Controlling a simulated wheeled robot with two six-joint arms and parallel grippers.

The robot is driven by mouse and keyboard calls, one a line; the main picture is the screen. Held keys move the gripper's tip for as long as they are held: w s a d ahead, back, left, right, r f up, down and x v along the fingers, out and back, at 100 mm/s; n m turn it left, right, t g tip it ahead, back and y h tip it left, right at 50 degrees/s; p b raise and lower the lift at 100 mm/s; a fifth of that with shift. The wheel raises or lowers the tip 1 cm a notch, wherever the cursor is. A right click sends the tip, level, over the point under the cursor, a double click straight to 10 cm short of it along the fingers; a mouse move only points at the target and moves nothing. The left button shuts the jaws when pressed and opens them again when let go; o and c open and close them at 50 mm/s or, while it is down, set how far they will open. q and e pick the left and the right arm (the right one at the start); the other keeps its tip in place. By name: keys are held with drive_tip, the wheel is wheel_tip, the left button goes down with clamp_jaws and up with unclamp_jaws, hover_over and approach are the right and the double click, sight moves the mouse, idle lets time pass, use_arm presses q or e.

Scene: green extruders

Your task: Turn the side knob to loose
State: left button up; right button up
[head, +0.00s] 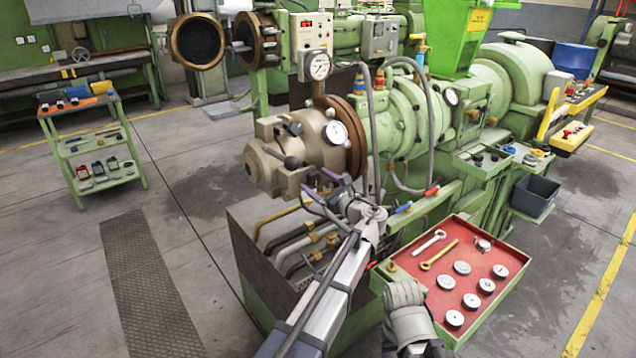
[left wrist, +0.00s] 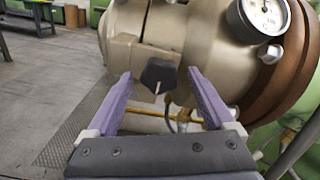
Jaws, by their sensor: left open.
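The side knob (left wrist: 158,76) is a black faceted knob with a white mark on the side of the beige extruder head (left wrist: 205,38). The mark points downward in the left wrist view. In the head view the beige head (head: 265,165) faces left, and the knob is small and partly covered by my fingers. My left gripper (head: 314,180) reaches up to this side of the head. Its purple fingers are open, one on each side of the knob in the left wrist view, with gaps showing; I cannot tell whether either touches.
A dial gauge (head: 336,132) and a brown flange (head: 345,150) sit close by the knob. Hoses and pipes (head: 300,240) run below. A red tray (head: 465,245) with wrenches and round parts stands at the right. A green cart (head: 95,150) stands at the left on open floor.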

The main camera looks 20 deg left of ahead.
use_arm(q)
drive_tip(key=c, duration=1.4)
